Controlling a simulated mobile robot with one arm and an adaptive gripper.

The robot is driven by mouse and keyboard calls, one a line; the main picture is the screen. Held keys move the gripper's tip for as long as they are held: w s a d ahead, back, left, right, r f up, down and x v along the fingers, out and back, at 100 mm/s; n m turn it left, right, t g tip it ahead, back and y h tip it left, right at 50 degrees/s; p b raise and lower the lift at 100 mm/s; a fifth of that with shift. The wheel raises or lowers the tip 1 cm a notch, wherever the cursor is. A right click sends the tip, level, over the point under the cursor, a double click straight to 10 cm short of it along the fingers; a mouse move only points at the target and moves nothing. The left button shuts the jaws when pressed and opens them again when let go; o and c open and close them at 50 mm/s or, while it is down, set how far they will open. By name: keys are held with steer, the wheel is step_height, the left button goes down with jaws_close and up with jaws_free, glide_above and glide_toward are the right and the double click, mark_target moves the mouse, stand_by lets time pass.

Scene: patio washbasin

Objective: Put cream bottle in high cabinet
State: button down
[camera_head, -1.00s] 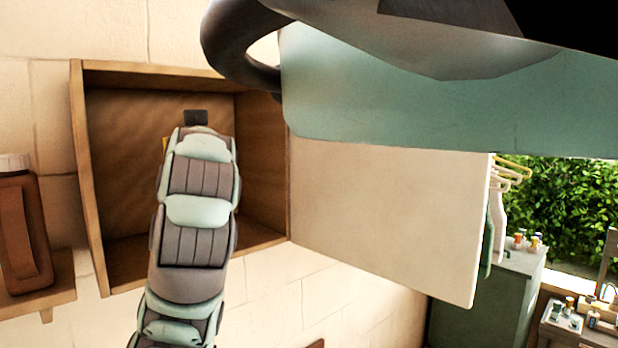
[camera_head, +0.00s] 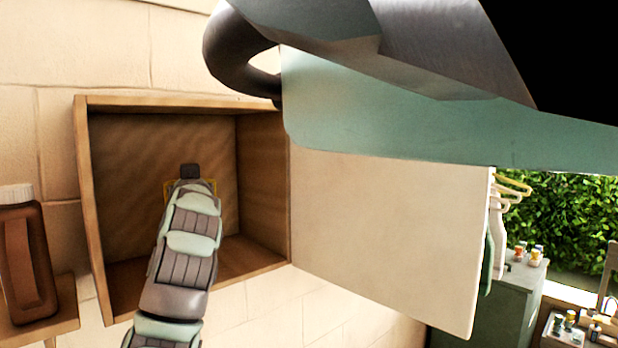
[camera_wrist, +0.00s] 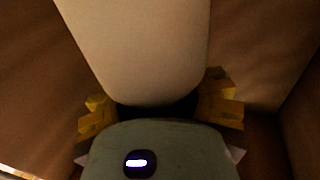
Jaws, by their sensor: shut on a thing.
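The high cabinet (camera_head: 183,104) is an open-fronted brown wooden box on the wall in the head view. Its pale door (camera_head: 390,235) stands open to the right. My arm reaches up into the cabinet, and my gripper (camera_head: 190,187) is inside it, mostly hidden behind my own wrist. In the wrist view, the yellow fingers of my gripper (camera_wrist: 158,106) are shut around a smooth, pale, rounded cream bottle (camera_wrist: 140,45). The bottle's far end is out of frame, and the head view hides it behind my arm. I cannot tell whether the bottle touches the cabinet floor.
A brown bottle with a white cap (camera_head: 28,255) stands on a small wooden shelf (camera_head: 45,312) left of the cabinet. Clothes hangers (camera_head: 510,190) hang beyond the door. A green cabinet (camera_head: 510,300) with small jars stands lower right. The cabinet's side walls are close around my gripper.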

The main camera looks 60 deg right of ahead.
steer(key=shift+f, duration=0.2)
steer(key=c, duration=0.6)
jaws_free()
steer(key=shift+o, duration=0.2)
steer(key=shift+r, duration=0.1)
steer(key=shift+s, duration=0.15)
steer(key=shift+s+a+b, duration=0.2)
steer(key=shift+s+b, duration=0.1)
steer(key=shift+b, duration=0.25)
steer(key=b+v, duration=0.7)
steer(key=v, duration=0.4)
steer(key=shift+b, duration=0.3)
steer(key=shift+a, duration=0.1)
